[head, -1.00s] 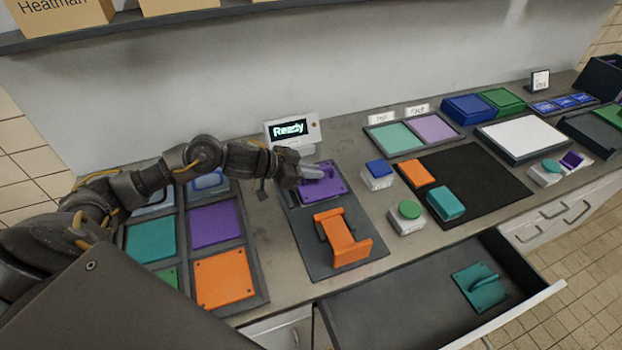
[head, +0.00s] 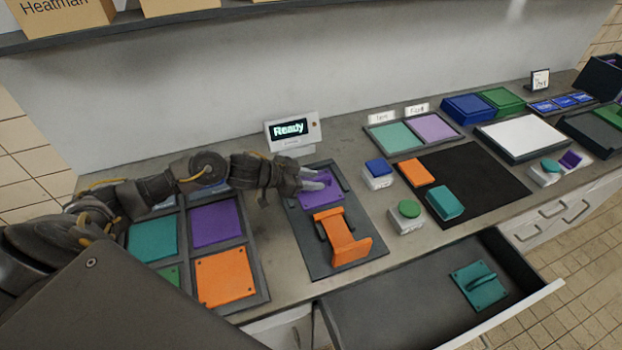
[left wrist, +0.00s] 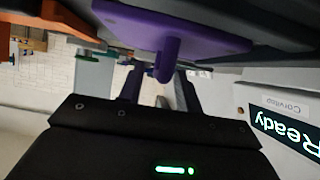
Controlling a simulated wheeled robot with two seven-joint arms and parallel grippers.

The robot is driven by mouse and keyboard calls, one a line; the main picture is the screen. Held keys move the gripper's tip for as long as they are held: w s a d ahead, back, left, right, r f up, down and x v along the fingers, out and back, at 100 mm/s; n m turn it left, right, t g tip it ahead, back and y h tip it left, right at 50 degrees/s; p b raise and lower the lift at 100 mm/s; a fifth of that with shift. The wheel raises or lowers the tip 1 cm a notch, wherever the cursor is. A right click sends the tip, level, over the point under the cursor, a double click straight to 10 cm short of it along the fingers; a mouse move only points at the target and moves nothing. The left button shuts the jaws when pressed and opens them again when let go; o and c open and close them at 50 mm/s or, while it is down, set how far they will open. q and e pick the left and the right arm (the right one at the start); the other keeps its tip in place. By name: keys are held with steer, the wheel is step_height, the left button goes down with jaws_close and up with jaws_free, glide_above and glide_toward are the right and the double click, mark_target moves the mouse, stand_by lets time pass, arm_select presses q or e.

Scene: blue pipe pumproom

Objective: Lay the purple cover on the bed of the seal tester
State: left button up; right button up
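The purple cover (head: 309,201) lies on the dark bed of the seal tester (head: 365,252), at the end near the display that reads Ready (head: 289,130). The cover's handle also shows in the left wrist view (left wrist: 171,58). My left gripper (head: 325,180) is over the cover, hiding part of it and of its handle. In the left wrist view its fingers (left wrist: 158,90) stand apart, with the handle between or just beyond them; I cannot tell whether they touch it. My right gripper is not in view.
An orange clamp-like part (head: 341,238) stands on the tester just in front of the cover. A tray of coloured plates (head: 251,262) is to the left. The open drawer (head: 390,310) holds a teal handled plate (head: 479,286). Button boxes (head: 407,218) stand to the right.

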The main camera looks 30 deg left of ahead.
arm_select(q)
steer(key=shift+r, duration=0.2)
steer(key=b+v, duration=0.1)
steer(key=v, duration=1.1)
steer(key=shift+b, duration=0.35)
steer(key=shift+f, duration=0.1)
